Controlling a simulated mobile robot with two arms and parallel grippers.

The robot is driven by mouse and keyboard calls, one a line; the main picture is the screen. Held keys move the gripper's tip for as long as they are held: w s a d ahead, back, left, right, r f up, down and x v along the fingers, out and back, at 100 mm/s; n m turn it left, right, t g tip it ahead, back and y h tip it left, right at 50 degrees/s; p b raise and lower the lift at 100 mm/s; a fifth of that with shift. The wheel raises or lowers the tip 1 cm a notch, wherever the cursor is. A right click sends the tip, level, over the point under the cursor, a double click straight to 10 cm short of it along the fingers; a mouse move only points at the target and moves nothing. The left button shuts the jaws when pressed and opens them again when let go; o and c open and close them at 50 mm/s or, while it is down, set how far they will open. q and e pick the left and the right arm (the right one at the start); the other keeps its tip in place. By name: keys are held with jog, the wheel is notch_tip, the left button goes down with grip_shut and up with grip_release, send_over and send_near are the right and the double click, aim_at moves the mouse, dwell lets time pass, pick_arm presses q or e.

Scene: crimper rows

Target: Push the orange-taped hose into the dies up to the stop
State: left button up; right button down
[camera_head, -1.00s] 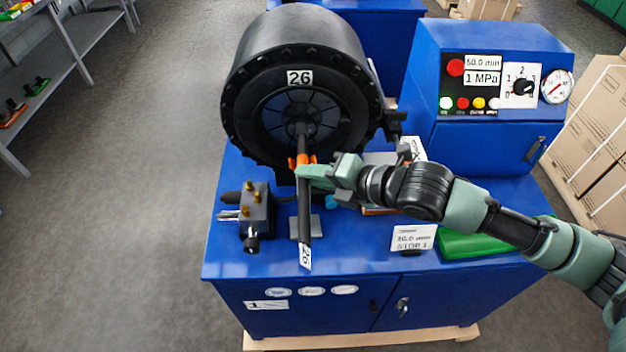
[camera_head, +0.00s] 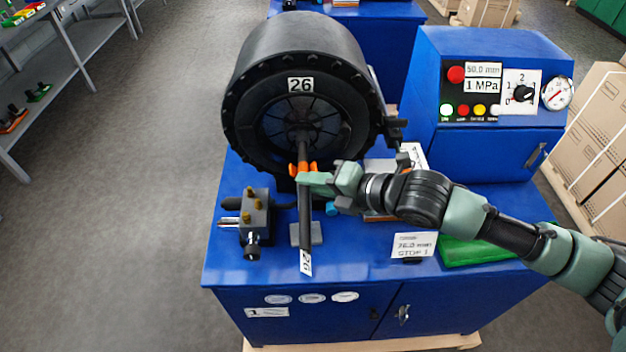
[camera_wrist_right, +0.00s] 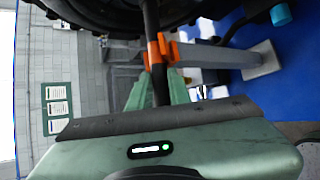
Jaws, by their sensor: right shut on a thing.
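The black hose (camera_head: 305,215) runs from the middle of the die opening (camera_head: 290,120) toward the front of the bench, with a white tag at its near end. Its orange tape (camera_head: 303,166) lies just in front of the dies; the wrist view also shows the tape (camera_wrist_right: 154,52). My right gripper (camera_head: 303,179) is shut on the hose just on the near side of the tape. The wrist view shows its fingers (camera_wrist_right: 158,88) on both sides of the hose. The hose's far end is hard to make out in the dark opening. My left gripper is out of view.
Small orange pieces (camera_head: 313,168) sit beside the tape. A dark block with brass fittings (camera_head: 257,215) stands left of the hose. A grey support (camera_head: 314,234) is under the hose. The control box (camera_head: 490,140), a sign (camera_head: 413,245) and a green mat (camera_head: 480,248) are on the right.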

jog(key=c, duration=1.2)
grip_release()
jog(key=shift+c, duration=0.2)
jog(key=o, duration=1.2)
jog(key=shift+p+v, duration=1.6)
jog(key=shift+v, duration=1.95)
